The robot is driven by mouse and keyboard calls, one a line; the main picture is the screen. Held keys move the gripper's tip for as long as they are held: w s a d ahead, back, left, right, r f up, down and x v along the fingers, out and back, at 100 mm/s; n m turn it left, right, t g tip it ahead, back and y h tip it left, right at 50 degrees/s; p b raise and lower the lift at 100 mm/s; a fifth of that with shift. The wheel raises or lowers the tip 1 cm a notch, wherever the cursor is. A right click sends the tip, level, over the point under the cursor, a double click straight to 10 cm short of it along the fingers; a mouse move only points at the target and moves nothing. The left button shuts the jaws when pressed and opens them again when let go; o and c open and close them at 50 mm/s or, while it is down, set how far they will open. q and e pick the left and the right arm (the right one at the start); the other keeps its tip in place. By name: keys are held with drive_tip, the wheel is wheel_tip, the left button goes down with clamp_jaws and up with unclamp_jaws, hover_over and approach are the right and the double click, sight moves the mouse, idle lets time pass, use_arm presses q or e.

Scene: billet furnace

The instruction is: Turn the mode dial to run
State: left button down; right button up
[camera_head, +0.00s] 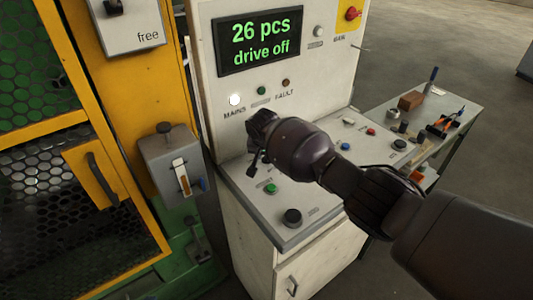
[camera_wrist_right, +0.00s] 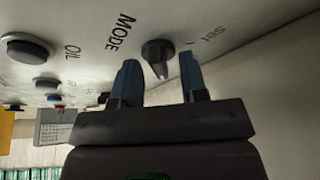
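The mode dial (camera_wrist_right: 157,52) is a dark pointer knob on the console panel, beside the printed word MODE in the right wrist view. Its narrow pointer end faces the gripper. A "set" label lies to its right; a "run" label cannot be read. My right gripper (camera_wrist_right: 159,70) is open, its two blue fingers apart with the dial showing between their tips. Whether the fingers touch it cannot be told. In the head view my right gripper (camera_head: 258,150) is over the console; the dial seems hidden behind it. My left gripper is not in view.
The console (camera_head: 229,183) carries a green button (camera_head: 270,188), a black knob (camera_head: 292,218) and other buttons. Its display (camera_head: 259,40) reads "26 pcs drive off". A yellow-framed guard (camera_head: 130,200) with a switch box (camera_head: 165,160) stands left. A side table (camera_head: 455,105) holds tools.

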drive_tip(key=shift+r, duration=0.1)
drive_tip(key=shift+s+r, duration=0.15)
drive_tip(key=shift+r, duration=0.25)
drive_tip(key=v, duration=0.9)
drive_tip(key=shift+s+r+p, duration=0.2)
drive_tip(key=shift+r+p, duration=0.1)
drive_tip(key=shift+r, duration=0.1)
drive_tip(key=shift+f, duration=0.1)
